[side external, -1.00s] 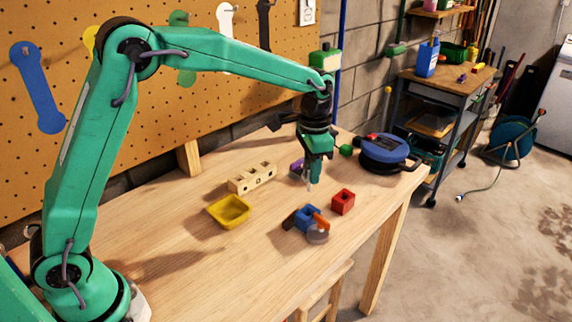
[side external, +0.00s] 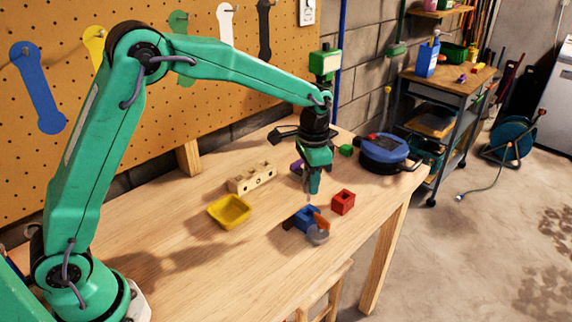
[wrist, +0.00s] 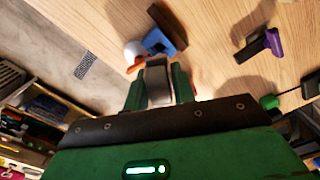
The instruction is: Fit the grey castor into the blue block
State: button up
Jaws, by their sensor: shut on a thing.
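My green gripper (side external: 311,194) points down, just above and behind the blue block (side external: 304,214) in the side view. In the wrist view, my gripper (wrist: 158,88) is shut on the grey castor (wrist: 157,74). The castor hides part of the work behind it. The blue block (wrist: 158,41) lies just beyond the castor, with an orange piece (wrist: 135,66), a white round piece (wrist: 132,49) and a dark brown piece (wrist: 166,20) around it. I cannot see contact between castor and block.
A yellow tray (side external: 230,211) and a pale wooden block with holes (side external: 252,178) are to the left.

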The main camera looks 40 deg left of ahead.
aim_at(310, 196)
jog(key=shift+f, duration=2.6)
jog(key=shift+f, duration=0.65)
